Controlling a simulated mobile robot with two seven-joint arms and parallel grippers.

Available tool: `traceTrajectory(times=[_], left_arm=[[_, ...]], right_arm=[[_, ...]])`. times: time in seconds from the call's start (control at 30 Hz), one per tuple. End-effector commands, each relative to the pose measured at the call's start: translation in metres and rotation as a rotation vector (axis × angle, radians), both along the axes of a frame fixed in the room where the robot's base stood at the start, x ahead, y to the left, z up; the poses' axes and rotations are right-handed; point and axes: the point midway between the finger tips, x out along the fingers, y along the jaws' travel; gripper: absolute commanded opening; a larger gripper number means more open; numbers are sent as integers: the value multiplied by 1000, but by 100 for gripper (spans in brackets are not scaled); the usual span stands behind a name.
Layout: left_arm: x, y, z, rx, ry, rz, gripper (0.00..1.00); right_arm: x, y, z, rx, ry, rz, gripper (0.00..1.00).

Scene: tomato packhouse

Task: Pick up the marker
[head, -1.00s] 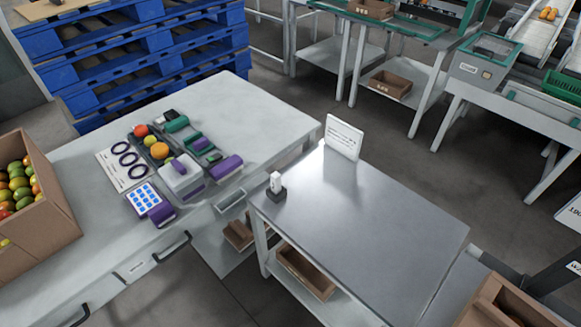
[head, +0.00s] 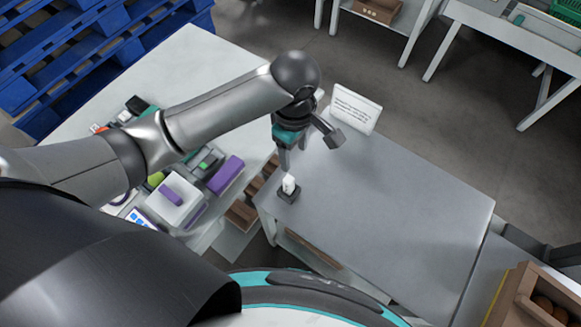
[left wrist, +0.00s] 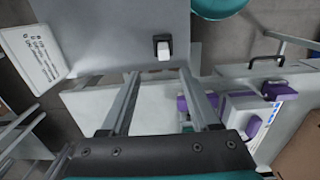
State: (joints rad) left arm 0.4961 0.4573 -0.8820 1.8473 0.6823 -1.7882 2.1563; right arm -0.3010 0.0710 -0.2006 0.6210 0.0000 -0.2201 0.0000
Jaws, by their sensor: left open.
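A small white upright piece (head: 289,184), apparently the marker, stands in a dark square holder (head: 287,195) near the left edge of the grey table (head: 400,210). In the left wrist view the white piece (left wrist: 163,54) and dark holder (left wrist: 162,40) lie beyond the fingertips, roughly between their lines. My left gripper (head: 284,165) points down just above and behind the white piece in the head view. Its two fingers (left wrist: 159,73) are apart with nothing between them. My right gripper is in neither current view.
A white sign (head: 356,108) stands at the grey table's back edge. The pale bench (head: 205,60) on the left holds purple and grey devices (head: 226,175), partly hidden by my left arm. The grey table's middle is clear.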

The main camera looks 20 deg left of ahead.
Motion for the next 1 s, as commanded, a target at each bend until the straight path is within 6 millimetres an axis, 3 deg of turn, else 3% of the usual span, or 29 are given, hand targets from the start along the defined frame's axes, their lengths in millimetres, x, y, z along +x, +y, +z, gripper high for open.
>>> traceTrajectory(times=[0.4, 0.73, 1.0], left_arm=[[-1, 2, -79, 6, 2, 6, 62], [-1, 4, -106, 5, 0, 5, 62], [-2, 13, -145, 4, 1, 4, 62]], right_arm=[[-2, -10, -28, -13, 3, 3, 0], [-1, -10, -37, -13, 3, 3, 0], [-1, -9, -54, -12, 2, 2, 0]])
